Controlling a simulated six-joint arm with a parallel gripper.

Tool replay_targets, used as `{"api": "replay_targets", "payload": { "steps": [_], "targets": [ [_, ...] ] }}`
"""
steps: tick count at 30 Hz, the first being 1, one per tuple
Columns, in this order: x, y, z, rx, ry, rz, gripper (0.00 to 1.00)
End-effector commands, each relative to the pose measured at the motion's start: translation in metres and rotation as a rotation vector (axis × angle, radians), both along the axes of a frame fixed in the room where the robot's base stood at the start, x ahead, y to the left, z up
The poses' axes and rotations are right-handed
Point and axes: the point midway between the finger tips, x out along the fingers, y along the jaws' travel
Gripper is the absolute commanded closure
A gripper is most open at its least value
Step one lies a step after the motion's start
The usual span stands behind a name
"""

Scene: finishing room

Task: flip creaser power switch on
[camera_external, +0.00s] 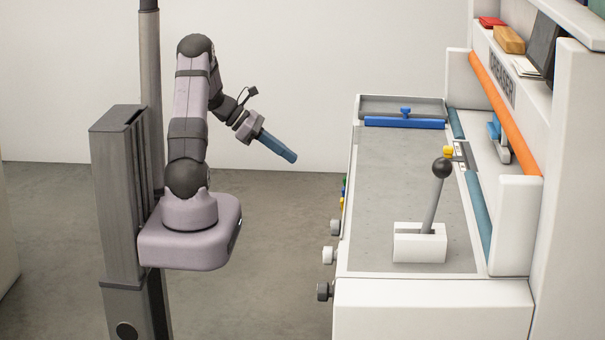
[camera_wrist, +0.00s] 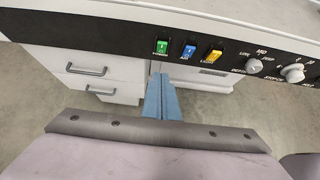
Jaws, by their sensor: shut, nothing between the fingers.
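The creaser (camera_external: 345,272) is the white machine on the right in the external view. In the wrist view its black front panel (camera_wrist: 120,46) holds a green rocker switch (camera_wrist: 162,46) with a label below that seems to read POWER. A blue switch (camera_wrist: 189,50) and a yellow switch (camera_wrist: 214,55) sit to its right. I cannot tell which way the green rocker is set. My gripper (camera_external: 291,157) is shut and empty, in the air left of the machine and apart from it. Its blue fingers show in the wrist view (camera_wrist: 160,88), in line below the green switch.
Grey knobs (camera_wrist: 292,73) sit right of the switches; they also stick out from the machine's front (camera_external: 328,255). A lever with a black ball (camera_external: 442,168) stands on the machine top. White drawers (camera_wrist: 97,72) are below the panel. The floor between my arm and the machine is clear.

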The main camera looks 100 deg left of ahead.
Motion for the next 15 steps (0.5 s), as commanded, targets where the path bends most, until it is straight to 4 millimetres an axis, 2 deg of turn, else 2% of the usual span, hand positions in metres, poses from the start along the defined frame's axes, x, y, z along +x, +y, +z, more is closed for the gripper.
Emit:
{"api": "replay_targets", "payload": {
  "steps": [8,15],
  "targets": [
    [0.010,-0.001,-0.007,-0.001,0.000,-0.006,1.00],
    [0.037,-0.002,-0.027,-0.002,0.001,-0.007,1.00]
  ]
}}
